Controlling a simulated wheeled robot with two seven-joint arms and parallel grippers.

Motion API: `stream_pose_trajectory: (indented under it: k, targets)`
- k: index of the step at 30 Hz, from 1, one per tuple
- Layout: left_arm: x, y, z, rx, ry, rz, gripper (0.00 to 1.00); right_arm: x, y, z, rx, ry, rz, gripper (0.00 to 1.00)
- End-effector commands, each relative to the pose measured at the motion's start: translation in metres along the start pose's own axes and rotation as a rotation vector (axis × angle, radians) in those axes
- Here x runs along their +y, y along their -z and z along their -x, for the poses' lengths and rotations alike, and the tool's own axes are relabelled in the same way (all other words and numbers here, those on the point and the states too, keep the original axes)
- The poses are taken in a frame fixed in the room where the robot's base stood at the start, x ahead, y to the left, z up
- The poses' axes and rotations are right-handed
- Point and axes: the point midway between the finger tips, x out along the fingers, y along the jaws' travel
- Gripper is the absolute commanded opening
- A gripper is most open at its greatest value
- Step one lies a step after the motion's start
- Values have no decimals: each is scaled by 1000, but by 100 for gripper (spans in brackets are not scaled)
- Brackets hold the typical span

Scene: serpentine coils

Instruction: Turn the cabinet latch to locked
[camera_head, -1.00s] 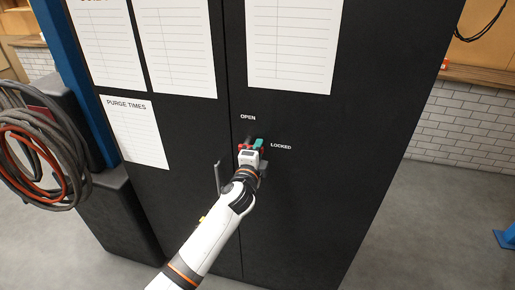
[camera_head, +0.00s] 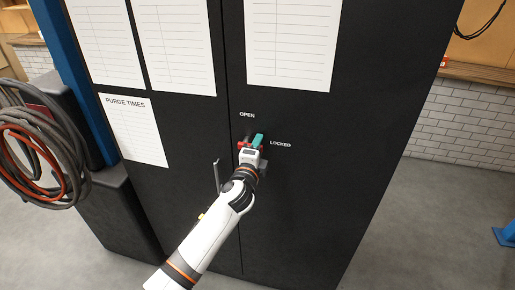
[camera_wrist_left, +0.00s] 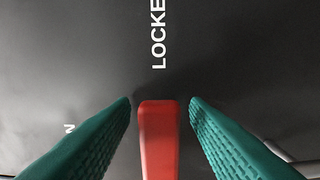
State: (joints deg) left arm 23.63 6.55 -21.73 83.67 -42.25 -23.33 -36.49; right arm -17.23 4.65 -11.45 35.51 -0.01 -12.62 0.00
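The black cabinet (camera_head: 310,190) fills the middle of the head view, with white words OPEN (camera_head: 247,115) and LOCKED (camera_head: 280,145) on its door. My left gripper (camera_head: 252,140) is at the door just below OPEN and left of LOCKED. In the left wrist view, the red latch handle (camera_wrist_left: 158,140) stands between its two green fingers (camera_wrist_left: 160,108). A narrow gap shows on each side of the handle, so the fingers are around it but not closed on it. In the head view my gripper hides most of the latch. My right gripper is not in view.
A grey bar handle (camera_head: 217,177) stands on the door left of my forearm. Paper sheets (camera_head: 133,130) are on the cabinet. Coiled hoses (camera_head: 40,150) hang at the left beside a blue post (camera_head: 65,60). Open floor (camera_head: 440,220) lies to the right.

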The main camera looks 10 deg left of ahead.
Motion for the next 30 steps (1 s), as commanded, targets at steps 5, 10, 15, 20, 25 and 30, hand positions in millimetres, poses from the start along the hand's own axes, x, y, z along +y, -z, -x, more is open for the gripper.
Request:
stream_pose_trajectory:
  k: [5, 10, 15, 20, 25, 30]
  targets:
    - [-1, 0, 1, -1, 1, 2, 42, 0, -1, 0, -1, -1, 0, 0]
    - [-2, 0, 15, -1, 1, 1, 42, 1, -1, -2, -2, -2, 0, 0]
    - [-4, 0, 49, -2, 2, 1, 42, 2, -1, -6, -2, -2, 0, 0]
    - [-4, 0, 83, -1, 2, 0, 42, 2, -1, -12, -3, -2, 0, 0]
    - [-3, 0, 108, -1, 2, 1, 42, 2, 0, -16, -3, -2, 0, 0]
    - [-1, 0, 119, -1, 1, 0, 42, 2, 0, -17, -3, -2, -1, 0]
